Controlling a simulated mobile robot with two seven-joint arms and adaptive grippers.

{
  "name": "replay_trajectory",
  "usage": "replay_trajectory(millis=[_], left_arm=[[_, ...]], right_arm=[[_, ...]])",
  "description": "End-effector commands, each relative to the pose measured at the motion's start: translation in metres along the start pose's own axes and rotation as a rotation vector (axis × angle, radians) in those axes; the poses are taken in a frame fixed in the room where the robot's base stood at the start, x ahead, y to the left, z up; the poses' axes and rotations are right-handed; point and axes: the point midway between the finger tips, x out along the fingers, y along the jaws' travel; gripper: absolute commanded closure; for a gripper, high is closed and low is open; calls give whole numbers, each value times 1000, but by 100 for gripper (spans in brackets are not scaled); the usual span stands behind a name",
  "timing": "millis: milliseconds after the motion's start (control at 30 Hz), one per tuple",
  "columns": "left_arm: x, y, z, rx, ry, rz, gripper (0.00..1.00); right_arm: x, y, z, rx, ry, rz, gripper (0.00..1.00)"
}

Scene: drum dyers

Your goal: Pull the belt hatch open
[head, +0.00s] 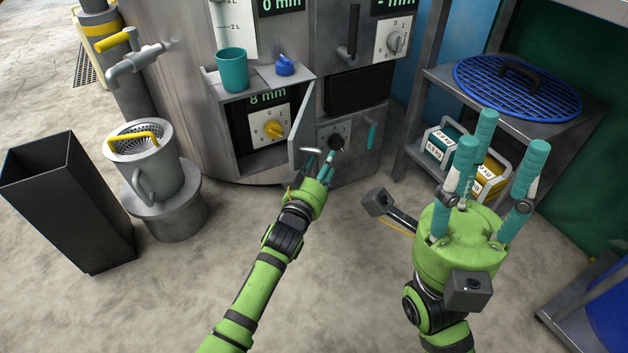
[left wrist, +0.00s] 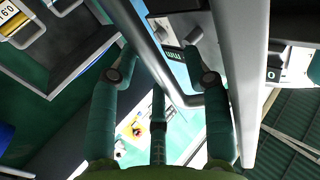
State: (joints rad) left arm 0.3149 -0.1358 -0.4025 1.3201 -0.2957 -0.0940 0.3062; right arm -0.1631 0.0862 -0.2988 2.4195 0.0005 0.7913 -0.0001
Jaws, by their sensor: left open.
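A grey hatch door (head: 301,122) on the machine's front stands swung out, seen nearly edge-on. It shows an open compartment with an "8 mm" display and a yellow dial (head: 273,129). No label naming it as the belt hatch is readable. My left gripper (head: 318,163) is at the door's lower right side, by a grey bar handle (head: 311,150). In the left wrist view, my open left fingers (left wrist: 160,85) stand on either side of a grey bar (left wrist: 150,45); contact is unclear. My right gripper (head: 502,145) is open and empty, fingers up, at the right.
A teal cup (head: 232,70) and a blue knob (head: 285,65) are on the ledge above the compartment. A panel with a teal handle (head: 371,136) is right of the door. A rack (head: 430,75) stands at right; a black bin (head: 70,200) at left.

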Motion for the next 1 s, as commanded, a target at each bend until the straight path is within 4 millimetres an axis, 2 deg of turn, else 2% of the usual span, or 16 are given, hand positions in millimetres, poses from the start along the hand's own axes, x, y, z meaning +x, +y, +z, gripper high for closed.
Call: replay_trajectory(millis=[167,400,600,733,1000], left_arm=[[-26,0,2,1,-2,1,52],[-74,0,1,1,-1,1,52],[-103,0,0,0,-1,1,52],[-112,0,0,0,0,1,52],[-114,0,0,1,1,1,52]], right_arm=[[1,0,0,0,2,2,60],[1,0,0,0,3,2,60],[1,0,0,0,4,3,60],[1,0,0,0,4,3,60],[1,0,0,0,4,3,60]])
